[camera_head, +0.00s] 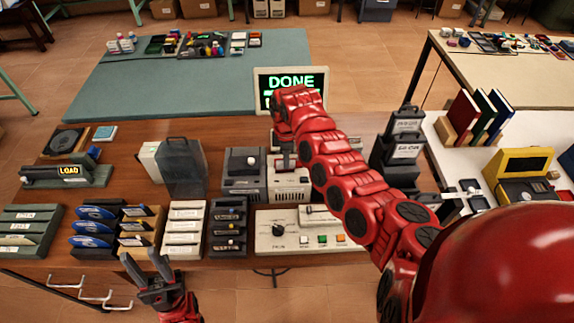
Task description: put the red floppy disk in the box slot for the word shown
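A screen (291,82) at the back of the brown table reads DONE in green; a second line below is mostly covered by my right arm. No red floppy disk can be made out. A dark translucent box (183,166) stands left of centre beside a pale piece. Black upright holders (407,150) with white labels stand at the right; the small print is unclear. My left gripper (142,257) is open and empty in front of the table's front edge. My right gripper (284,150) hangs over the beige drive unit (289,183), largely hidden by its own arm.
Racks of blue disks (95,228), white-labelled trays (184,228) and a control panel (305,234) line the front edge. A dark drive unit (243,172) stands mid-table. A LOAD sign (69,171) is at left. Bare wood shows between these. White hooks (105,298) hang below left.

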